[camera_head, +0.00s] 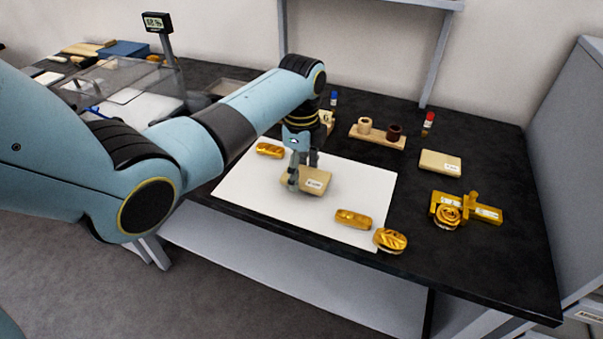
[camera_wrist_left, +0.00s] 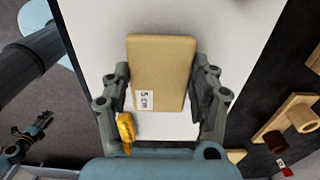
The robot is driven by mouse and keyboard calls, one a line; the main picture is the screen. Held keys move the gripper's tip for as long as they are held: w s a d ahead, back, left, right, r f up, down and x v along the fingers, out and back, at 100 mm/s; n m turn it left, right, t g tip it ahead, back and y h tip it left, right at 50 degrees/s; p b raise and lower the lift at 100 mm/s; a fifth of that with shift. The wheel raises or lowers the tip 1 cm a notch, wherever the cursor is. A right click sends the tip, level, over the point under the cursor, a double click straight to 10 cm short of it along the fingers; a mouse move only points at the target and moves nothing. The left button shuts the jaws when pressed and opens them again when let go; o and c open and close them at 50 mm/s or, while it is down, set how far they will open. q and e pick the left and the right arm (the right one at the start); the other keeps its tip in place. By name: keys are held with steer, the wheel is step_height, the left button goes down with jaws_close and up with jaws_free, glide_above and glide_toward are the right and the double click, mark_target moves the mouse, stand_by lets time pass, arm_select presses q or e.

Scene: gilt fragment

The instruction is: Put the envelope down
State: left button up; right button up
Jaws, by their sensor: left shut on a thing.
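A tan padded envelope (camera_head: 317,182) with a small white label is between the fingers of my left gripper (camera_head: 303,178), over the white sheet (camera_head: 245,190). My left gripper is shut on it. In the left wrist view the envelope (camera_wrist_left: 160,65) lies flat between the two fingers, its label near the palm end. I cannot tell whether it touches the sheet or hangs just above it. What looks like my right gripper (camera_wrist_left: 32,128) shows small and dark at the lower left of the wrist view; its jaws are unclear.
Gilt pieces lie at the sheet's upper left (camera_head: 270,150) and lower right (camera_head: 353,218), with another (camera_head: 390,240) at its corner. Right of it are a second tan envelope (camera_head: 440,163), a gold ornament (camera_head: 447,212) and a wooden spool holder (camera_head: 378,136). The sheet's left part is bare.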

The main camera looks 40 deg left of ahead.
mark_target(302, 174)
arm_select(q)
steer(key=shift+f, duration=0.85)
steer(key=o, duration=0.9)
steer(key=shift+f, duration=0.1)
arm_select(e)
steer(key=shift+s+f, duration=0.1)
steer(key=shift+s, duration=0.5)
arm_select(q)
steer(key=shift+r, duration=0.2)
step_height(302, 174, up, 12)
steer(key=shift+f, duration=0.1)
arm_select(e)
steer(key=shift+w+a+r, duration=0.1)
steer(key=shift+w+r, duration=0.05)
steer(key=shift+r, duration=0.1)
